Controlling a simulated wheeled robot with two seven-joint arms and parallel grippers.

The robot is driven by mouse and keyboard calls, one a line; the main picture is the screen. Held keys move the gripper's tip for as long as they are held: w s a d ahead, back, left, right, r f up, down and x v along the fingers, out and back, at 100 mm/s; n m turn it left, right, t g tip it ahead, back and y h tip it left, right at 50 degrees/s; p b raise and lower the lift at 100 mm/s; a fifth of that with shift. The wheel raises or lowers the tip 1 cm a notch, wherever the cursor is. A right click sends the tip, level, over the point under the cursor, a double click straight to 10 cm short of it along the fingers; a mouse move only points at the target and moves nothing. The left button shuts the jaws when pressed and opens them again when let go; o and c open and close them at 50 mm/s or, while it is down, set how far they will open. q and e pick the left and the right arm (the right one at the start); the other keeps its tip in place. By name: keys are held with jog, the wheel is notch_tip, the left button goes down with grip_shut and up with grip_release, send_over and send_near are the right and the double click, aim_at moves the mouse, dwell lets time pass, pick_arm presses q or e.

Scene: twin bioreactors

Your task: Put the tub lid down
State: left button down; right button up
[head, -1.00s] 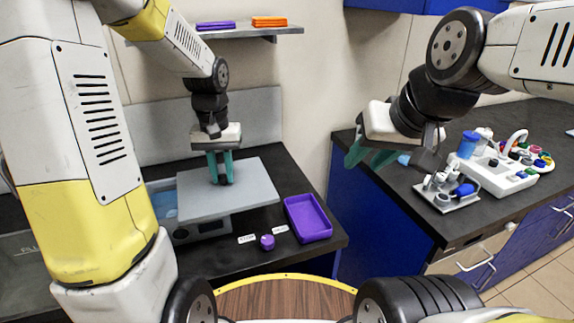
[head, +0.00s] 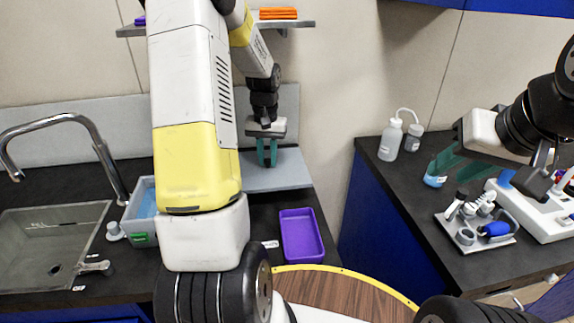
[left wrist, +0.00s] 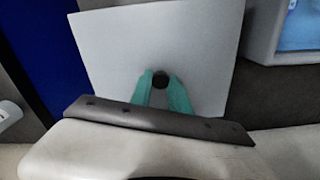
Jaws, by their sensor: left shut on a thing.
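The flat grey tub lid (head: 285,181) shows in the head view to the right of the tub, partly hidden by my left arm. My left gripper (head: 267,164) is above it, with its green fingers shut on the lid's knob. In the left wrist view the fingers (left wrist: 162,90) close around the dark round knob, and the lid (left wrist: 190,40) spreads out beneath. I cannot tell whether the lid touches the counter. The open grey tub (head: 139,228) holds blue water and is partly behind my arm. My right gripper (head: 455,164) is open and empty over the right counter.
A sink (head: 45,245) with a tap is at the left. A shelf hangs above the lid. Bottles and a tool rack (head: 475,228) stand on the right counter.

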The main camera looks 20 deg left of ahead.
aim_at(268, 168)
pick_arm(q)
jog(key=shift+f, duration=3.2)
jog(key=shift+f, duration=0.1)
jog(key=c, duration=1.2)
grip_release()
jog(key=shift+c, duration=0.2)
notch_tip(268, 168, up, 8)
jog(key=shift+f, duration=0.1)
jog(key=s+d+r+t, duration=0.2)
jog(key=s+d+r, duration=0.25)
jog(key=r, duration=0.55)
jog(key=s+d+r+m+t+h, duration=0.1)
jog(key=s+d+r, duration=0.3)
jog(key=s, duration=0.5)
jog(key=s+d+r+m+t+h, duration=0.1)
jog(key=s+d+r+t, duration=0.2)
jog(key=s, duration=0.6)
notch_tip(268, 168, up, 2)
jog(key=shift+d+r, duration=0.2)
jog(key=shift+d, duration=0.2)
